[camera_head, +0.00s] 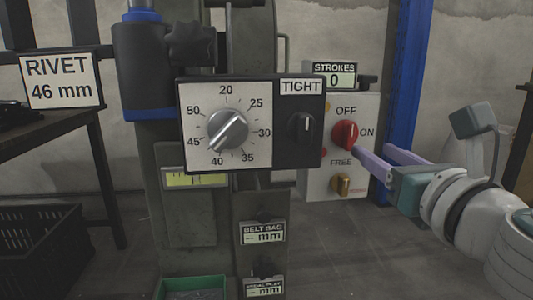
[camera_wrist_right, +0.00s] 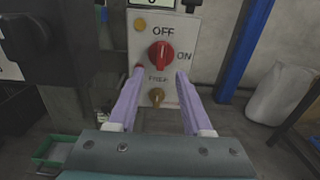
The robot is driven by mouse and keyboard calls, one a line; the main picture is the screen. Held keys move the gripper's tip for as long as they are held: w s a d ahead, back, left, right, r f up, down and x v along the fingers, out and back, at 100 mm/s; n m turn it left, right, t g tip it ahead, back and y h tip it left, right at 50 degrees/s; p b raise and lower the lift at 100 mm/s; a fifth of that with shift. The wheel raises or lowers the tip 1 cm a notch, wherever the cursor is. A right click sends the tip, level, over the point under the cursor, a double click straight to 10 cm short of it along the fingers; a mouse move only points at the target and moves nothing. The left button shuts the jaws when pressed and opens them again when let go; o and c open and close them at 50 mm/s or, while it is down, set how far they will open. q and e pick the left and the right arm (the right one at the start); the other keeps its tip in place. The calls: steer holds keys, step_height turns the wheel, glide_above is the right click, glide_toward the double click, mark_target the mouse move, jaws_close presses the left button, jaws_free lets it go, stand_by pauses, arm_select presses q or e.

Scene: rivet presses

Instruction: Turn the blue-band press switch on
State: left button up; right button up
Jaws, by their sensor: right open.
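The press (camera_head: 150,70) has a dark cylinder with blue bands. Its switch box (camera_head: 325,190) is a light grey panel at the right, also in the right wrist view (camera_wrist_right: 138,40). The red switch knob (camera_head: 345,135) sits between the labels OFF above and ON to its right. In the right wrist view the knob (camera_wrist_right: 160,55) has an upright ridge that appears to point to OFF. My right gripper (camera_head: 372,150) is open, its two lilac fingers pointing at the panel, apart from the knob as far as I can tell. In the wrist view the fingertips (camera_wrist_right: 160,73) lie below the knob, one to each side.
A brass FREE knob (camera_head: 343,184) sits below the red one. A dial box (camera_head: 228,128) with a TIGHT knob (camera_head: 303,127) juts out left of the panel. A blue post (camera_head: 402,70) stands behind at right. A green bin (camera_head: 195,284) is low in front.

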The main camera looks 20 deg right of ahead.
mark_target(352, 135)
steer(key=b+x, duration=0.2)
steer(key=x, duration=0.6)
steer(key=shift+d+b, duration=0.2)
steer(key=shift+b, duration=0.2)
steer(key=shift+w+d+r, duration=0.1)
steer(key=shift+w+d, duration=0.05)
steer(key=shift+w, duration=0.45)
steer(key=shift+c, duration=0.5)
jaws_close()
